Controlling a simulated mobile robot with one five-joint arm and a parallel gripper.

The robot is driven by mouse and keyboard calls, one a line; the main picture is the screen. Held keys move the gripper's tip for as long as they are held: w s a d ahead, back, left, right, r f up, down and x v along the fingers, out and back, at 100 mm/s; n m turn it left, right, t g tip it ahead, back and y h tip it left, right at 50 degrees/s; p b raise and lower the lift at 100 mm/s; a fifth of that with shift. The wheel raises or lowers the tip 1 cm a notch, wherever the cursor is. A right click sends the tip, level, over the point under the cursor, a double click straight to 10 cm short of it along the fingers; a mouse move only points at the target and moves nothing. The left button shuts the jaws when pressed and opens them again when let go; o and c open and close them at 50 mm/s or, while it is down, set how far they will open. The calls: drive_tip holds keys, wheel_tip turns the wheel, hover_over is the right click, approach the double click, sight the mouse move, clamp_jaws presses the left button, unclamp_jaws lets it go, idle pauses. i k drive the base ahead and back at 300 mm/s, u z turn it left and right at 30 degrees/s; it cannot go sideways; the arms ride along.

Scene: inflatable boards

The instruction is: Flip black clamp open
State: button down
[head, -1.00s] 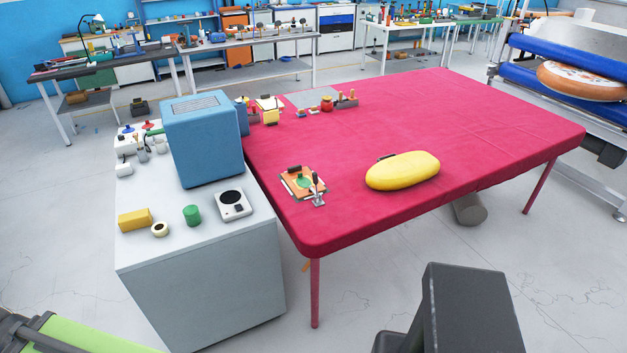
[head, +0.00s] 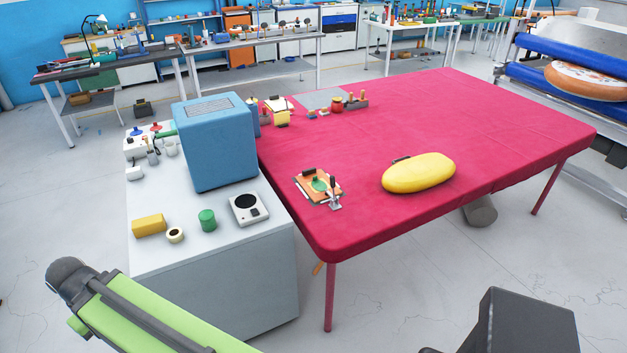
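The black clamp (head: 333,187) is small in the head view. Its dark upright handle stands at the right front corner of a small orange board with a green patch (head: 312,187). Its grey metal base rests near the front left part of the red table (head: 400,225). Whether the clamp is open or closed is too small to tell. My green arm enters at the lower left, well apart from the clamp. My gripper's fingers do not show.
A grey cabinet (head: 215,290) beside the table holds a blue box (head: 215,145), a small scale (head: 249,209), a green cylinder (head: 207,220) and a yellow block (head: 149,225). A yellow inflatable (head: 419,173) lies right of the clamp. The table's middle is clear.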

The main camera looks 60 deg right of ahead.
sight(332, 183)
drive_tip(key=i, duration=0.85)
